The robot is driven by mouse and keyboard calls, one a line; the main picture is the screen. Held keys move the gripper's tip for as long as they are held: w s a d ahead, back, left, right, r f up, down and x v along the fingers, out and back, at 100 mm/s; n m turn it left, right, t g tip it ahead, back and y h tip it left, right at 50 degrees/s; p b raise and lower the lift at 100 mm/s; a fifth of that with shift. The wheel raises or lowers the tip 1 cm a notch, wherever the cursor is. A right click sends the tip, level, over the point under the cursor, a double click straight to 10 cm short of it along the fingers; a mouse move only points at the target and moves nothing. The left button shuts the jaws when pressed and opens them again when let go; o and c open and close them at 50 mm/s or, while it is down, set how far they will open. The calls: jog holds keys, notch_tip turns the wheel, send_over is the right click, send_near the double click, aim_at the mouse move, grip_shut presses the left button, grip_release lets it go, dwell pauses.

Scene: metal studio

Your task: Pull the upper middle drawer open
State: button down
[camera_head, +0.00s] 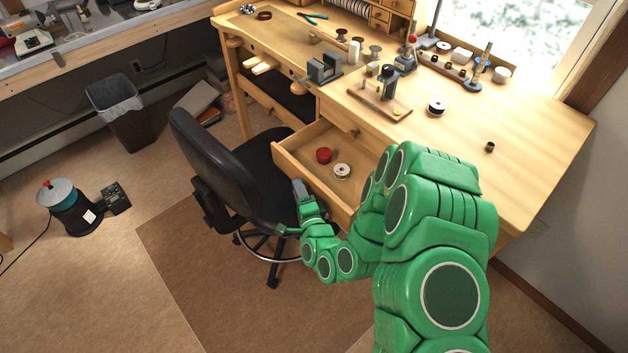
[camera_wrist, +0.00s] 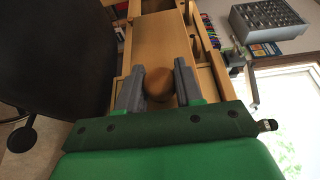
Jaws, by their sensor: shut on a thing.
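The upper middle drawer (camera_head: 284,163) of the wooden workbench is pulled out in the head view. A red round item (camera_head: 323,155) and a white spool (camera_head: 341,171) lie in it. My gripper (camera_head: 301,190) is at the drawer's front, beside the black chair. In the wrist view, its two grey fingers are shut on a round wooden knob (camera_wrist: 158,82), one finger on each side. The drawer front (camera_wrist: 160,45) shows behind the knob. My green arm hides the drawer's right part in the head view.
A black swivel chair (camera_head: 212,158) stands close left of the open drawer and my gripper. The bench top (camera_head: 520,125) carries several small tools and spools.

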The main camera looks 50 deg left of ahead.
jog(key=shift+s, duration=1.65)
jog(key=c, duration=0.8)
grip_release()
jog(key=shift+a+g, duration=0.1)
jog(key=shift+g, duration=0.2)
